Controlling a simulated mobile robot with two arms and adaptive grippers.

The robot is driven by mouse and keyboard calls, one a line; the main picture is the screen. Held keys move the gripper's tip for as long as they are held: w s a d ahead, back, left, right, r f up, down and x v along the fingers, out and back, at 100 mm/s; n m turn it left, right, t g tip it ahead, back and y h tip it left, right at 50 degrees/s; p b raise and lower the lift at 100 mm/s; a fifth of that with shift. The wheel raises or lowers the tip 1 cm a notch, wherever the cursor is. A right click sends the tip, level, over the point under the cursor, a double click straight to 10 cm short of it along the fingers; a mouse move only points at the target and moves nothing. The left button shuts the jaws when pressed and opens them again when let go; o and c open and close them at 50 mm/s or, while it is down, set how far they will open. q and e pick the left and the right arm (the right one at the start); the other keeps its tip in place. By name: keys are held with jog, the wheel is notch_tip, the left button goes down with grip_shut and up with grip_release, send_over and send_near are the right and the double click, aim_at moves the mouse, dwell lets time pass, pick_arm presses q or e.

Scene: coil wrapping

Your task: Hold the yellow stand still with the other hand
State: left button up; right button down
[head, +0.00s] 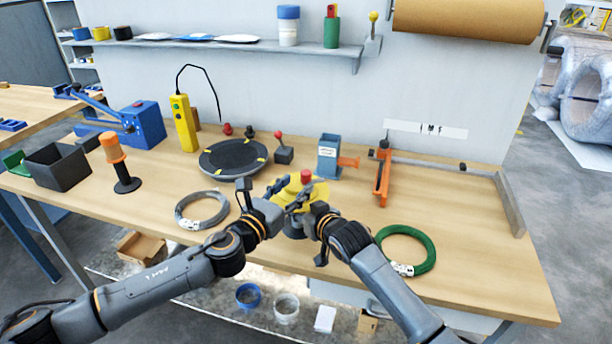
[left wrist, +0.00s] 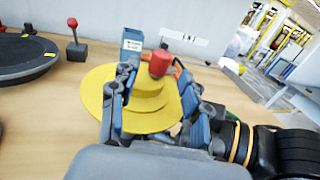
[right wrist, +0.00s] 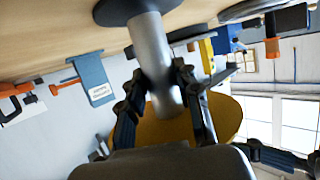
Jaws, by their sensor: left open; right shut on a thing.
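The yellow stand (head: 290,196) stands at the front middle of the bench, with stepped yellow discs and a red knob (head: 306,175) on top. In the right wrist view its grey post (right wrist: 150,48) rises from a dark round base (right wrist: 125,10). My right gripper (right wrist: 165,90) is shut on this post below the yellow discs. My left gripper (left wrist: 155,95) is open above the stand, its fingers apart on either side of the yellow top (left wrist: 150,105). The arms partly hide the stand in the head view; I cannot tell whether the left fingers touch it.
A grey coil (head: 202,222) lies left of the stand and a green coil (head: 410,268) lies right, near the front edge. A black turntable (head: 232,158), blue holder (head: 328,158) and orange clamp (head: 383,178) stand behind. Bare bench lies at the right.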

aim_at(303, 179)
pick_arm(q)
jog(key=shift+x, duration=2.8)
grip_shut()
